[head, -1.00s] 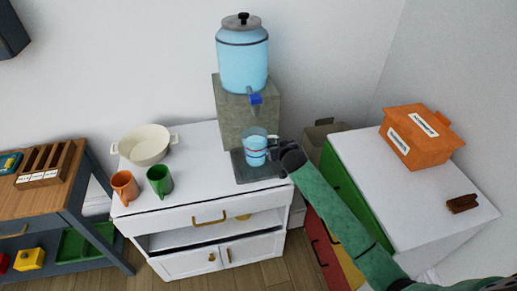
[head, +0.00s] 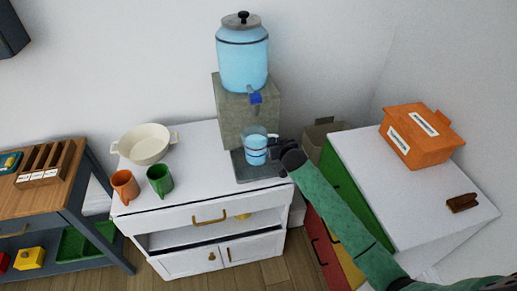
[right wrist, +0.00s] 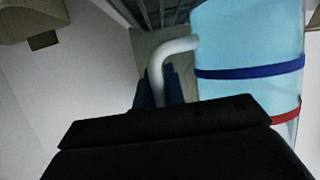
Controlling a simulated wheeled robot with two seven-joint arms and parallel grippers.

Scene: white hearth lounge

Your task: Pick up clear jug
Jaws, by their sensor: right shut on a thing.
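The clear jug (head: 255,151), holding blue water and ringed with a blue and a red band, is upright at the tray (head: 243,172) under the dispenser tap (head: 255,98). I cannot tell whether its base touches the tray. My right gripper (head: 274,147) comes in from the right and is shut on the jug's handle. In the right wrist view the pale handle (right wrist: 172,53) runs down between the fingers (right wrist: 160,88), with the jug's wall (right wrist: 245,60) to the right. My left gripper does not show.
The blue water dispenser (head: 242,60) stands on a stone block (head: 232,115) behind the jug. A green mug (head: 160,180), an orange mug (head: 124,186) and a cream pot (head: 146,145) stand left on the white cabinet (head: 205,190). An orange box (head: 420,137) sits on the right-hand unit.

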